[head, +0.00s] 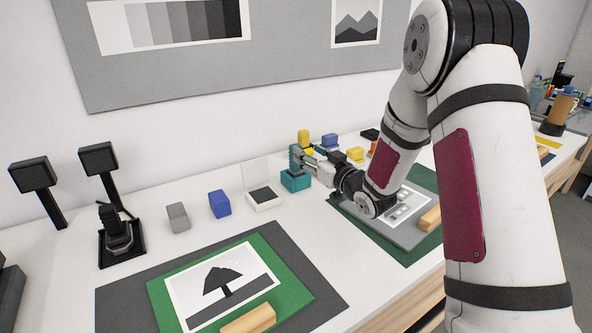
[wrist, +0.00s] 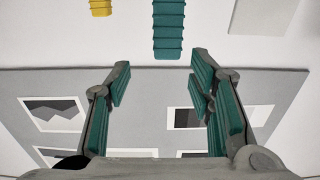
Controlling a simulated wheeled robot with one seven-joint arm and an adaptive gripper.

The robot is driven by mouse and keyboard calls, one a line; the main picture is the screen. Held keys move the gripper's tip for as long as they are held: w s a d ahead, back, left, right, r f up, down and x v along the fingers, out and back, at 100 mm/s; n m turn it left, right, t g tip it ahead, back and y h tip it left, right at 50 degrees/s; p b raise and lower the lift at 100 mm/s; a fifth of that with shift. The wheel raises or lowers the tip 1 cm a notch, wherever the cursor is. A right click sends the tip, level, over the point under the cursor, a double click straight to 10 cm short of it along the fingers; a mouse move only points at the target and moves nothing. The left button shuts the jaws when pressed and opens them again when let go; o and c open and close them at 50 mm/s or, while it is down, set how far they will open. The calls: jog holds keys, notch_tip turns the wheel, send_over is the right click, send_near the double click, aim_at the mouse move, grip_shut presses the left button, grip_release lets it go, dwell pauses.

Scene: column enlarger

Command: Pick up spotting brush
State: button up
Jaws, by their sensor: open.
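I cannot make out a spotting brush for sure in either view. My gripper (head: 300,165) reaches left over the back half of the table in the head view, beside a teal block (head: 295,182). In the wrist view my gripper (wrist: 160,85) is open, its teal-padded fingers wide apart with nothing between them. A ribbed teal thing (wrist: 168,30) shows beyond the fingertips at the top centre, apart from them. My arm hides part of the table's right side in the head view.
Yellow (head: 304,139), blue (head: 220,204) and grey (head: 178,218) blocks stand along the back. A green mat (head: 291,286) with a tree print lies in front. Two black lamp-like stands (head: 120,240) are at left. A brown cylinder (head: 560,108) stands far right.

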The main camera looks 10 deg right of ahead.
jog(key=x, duration=0.5)
jog(key=shift+a+f, duration=0.1)
jog(key=shift+a, duration=0.4)
jog(key=shift+w+a, duration=0.1)
jog(key=shift+w, duration=0.4)
grip_shut()
